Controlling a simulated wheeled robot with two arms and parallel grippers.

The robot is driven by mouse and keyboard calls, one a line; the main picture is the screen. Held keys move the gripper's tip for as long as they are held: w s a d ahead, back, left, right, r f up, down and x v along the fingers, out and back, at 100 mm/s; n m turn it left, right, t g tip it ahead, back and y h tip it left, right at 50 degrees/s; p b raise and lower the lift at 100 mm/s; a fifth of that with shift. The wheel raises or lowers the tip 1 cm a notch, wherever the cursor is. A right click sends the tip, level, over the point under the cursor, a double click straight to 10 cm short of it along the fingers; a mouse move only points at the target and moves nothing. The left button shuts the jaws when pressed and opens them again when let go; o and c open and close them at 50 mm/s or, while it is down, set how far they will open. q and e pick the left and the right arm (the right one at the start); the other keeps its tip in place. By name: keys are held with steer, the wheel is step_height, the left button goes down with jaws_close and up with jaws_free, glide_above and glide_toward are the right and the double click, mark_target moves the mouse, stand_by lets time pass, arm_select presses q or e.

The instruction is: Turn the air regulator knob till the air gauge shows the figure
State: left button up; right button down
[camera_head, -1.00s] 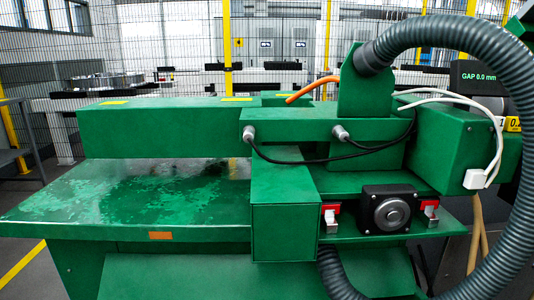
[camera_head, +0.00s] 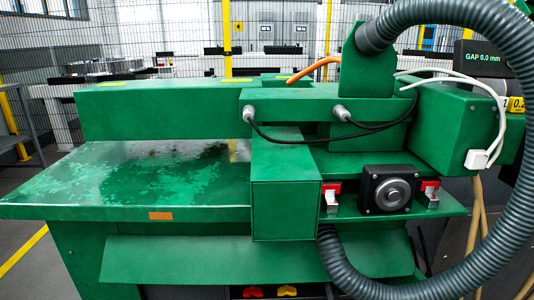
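A round grey knob-like dial (camera_head: 397,193) sits on a black square housing on the front of the green machine (camera_head: 160,180). I cannot tell whether it is the air regulator knob. No air gauge with a readable figure shows. A dark display (camera_head: 482,57) at the upper right reads "GAP 0.0 mm". Neither of my grippers is in view.
Red-and-white switches (camera_head: 331,196) flank the black housing. A thick grey hose (camera_head: 525,120) loops around the right side. A red part (camera_head: 254,292) and a yellow part (camera_head: 287,290) show low at the bottom edge. A wire mesh fence (camera_head: 180,30) stands behind.

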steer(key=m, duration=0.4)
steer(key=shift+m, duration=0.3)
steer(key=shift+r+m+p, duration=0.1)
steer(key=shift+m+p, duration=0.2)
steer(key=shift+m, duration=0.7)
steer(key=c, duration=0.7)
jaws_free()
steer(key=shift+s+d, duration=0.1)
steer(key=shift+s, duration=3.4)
